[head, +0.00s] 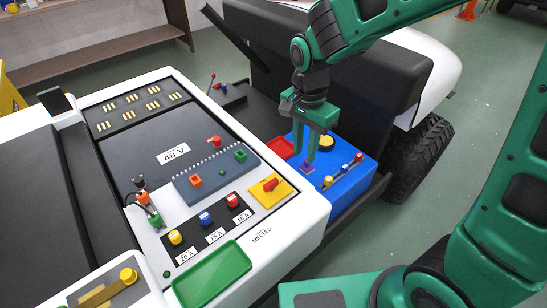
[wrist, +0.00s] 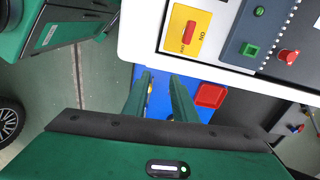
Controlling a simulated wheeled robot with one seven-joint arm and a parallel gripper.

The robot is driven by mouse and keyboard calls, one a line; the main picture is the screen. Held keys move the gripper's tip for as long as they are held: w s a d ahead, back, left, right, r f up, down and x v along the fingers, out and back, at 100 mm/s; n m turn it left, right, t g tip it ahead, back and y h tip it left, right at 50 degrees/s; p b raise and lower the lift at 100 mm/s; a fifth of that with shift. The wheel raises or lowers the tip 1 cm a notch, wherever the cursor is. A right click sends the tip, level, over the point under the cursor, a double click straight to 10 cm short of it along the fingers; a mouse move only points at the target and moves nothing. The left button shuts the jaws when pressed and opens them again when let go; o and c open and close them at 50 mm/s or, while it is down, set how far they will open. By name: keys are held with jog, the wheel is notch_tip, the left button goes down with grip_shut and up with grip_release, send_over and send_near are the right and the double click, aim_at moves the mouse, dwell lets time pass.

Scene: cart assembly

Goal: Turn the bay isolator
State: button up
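The bay isolator is a red rotary handle (head: 270,185) on a square yellow plate (head: 281,195), at the right corner of the white cart's panel. In the wrist view the red handle (wrist: 188,33) lies along the picture's vertical on the yellow plate (wrist: 205,22), which carries an "ON" mark and a partly readable second label. My gripper (head: 305,160) is in the air over the blue box (head: 345,178), beside the cart and to the right of the isolator. In the wrist view my gripper (wrist: 160,80) has its fingers apart with nothing between them, clear of the handle.
A grey terminal block (head: 215,175) with green, orange and red parts sits beside the isolator. Several coloured fuses (head: 204,218) and a green tray (head: 212,275) are nearby. The blue box bears a red tray (head: 279,148), a yellow button (head: 326,142) and small fuses.

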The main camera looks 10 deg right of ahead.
jog(key=m, duration=0.1)
send_over(271, 181)
notch_tip(271, 181, down, 3)
jog(key=shift+s+f, duration=0.1)
jog(key=shift+f, duration=3.85)
grip_shut()
